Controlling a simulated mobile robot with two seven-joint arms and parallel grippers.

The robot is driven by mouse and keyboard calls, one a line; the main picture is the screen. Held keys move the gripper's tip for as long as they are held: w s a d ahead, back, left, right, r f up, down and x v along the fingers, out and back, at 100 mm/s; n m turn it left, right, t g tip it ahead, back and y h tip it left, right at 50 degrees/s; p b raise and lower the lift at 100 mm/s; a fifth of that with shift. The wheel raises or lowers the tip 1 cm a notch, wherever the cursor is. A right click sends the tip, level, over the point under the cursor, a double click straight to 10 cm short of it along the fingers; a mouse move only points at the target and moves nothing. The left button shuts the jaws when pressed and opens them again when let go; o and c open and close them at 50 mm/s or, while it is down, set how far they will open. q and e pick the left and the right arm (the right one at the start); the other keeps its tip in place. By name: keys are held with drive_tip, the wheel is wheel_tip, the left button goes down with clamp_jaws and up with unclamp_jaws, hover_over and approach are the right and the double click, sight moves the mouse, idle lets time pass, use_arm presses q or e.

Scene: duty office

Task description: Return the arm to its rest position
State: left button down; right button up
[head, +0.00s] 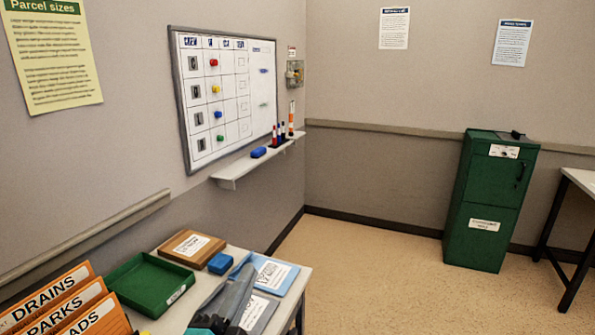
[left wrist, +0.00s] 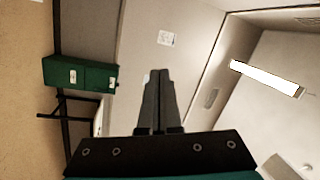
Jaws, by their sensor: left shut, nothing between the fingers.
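My left gripper (head: 246,272) comes in at the bottom of the head view, over the front part of the table (head: 237,257). Its grey fingers point away from me and lie together with nothing between them. In the left wrist view the two dark fingers (left wrist: 158,75) are also closed and empty, with the wall behind them. My right gripper is in neither view.
A whiteboard (head: 228,90) with a marker ledge (head: 237,171) hangs beyond. A green cabinet (head: 490,200) stands right; floor between is clear.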

use_arm(q)
drive_tip(key=s+a+f+n+g+y, duration=0.3)
drive_tip(key=s+a+f+n+g, duration=0.15)
drive_tip(key=f, duration=0.35)
drive_tip(key=s+a+f+n+g+y, duration=0.3)
drive_tip(key=a+f+n, duration=0.1)
drive_tip(key=f+n, duration=0.25)
drive_tip(key=s+f+n+g+h, duration=0.1)
drive_tip(key=s+f+n+g, duration=0.1)
drive_tip(key=s+f+g, duration=0.45)
drive_tip(key=s+f+n+g, duration=0.2)
drive_tip(key=s+f, duration=0.1)
drive_tip(key=s, duration=0.6)
wheel_tip(320, 180, down, 24)
drive_tip(key=s+g+b, duration=0.1)
drive_tip(key=b, duration=0.1)
drive_tip(key=s+a+f+g+b, duration=0.1)
drive_tip(key=s+a+f, duration=0.1)
drive_tip(key=s+f, duration=1.3)
drive_tip(key=shift+s+a+m+b, duration=0.2)
drive_tip(key=shift+s+m+b, duration=0.1)
drive_tip(key=shift+m, duration=0.1)
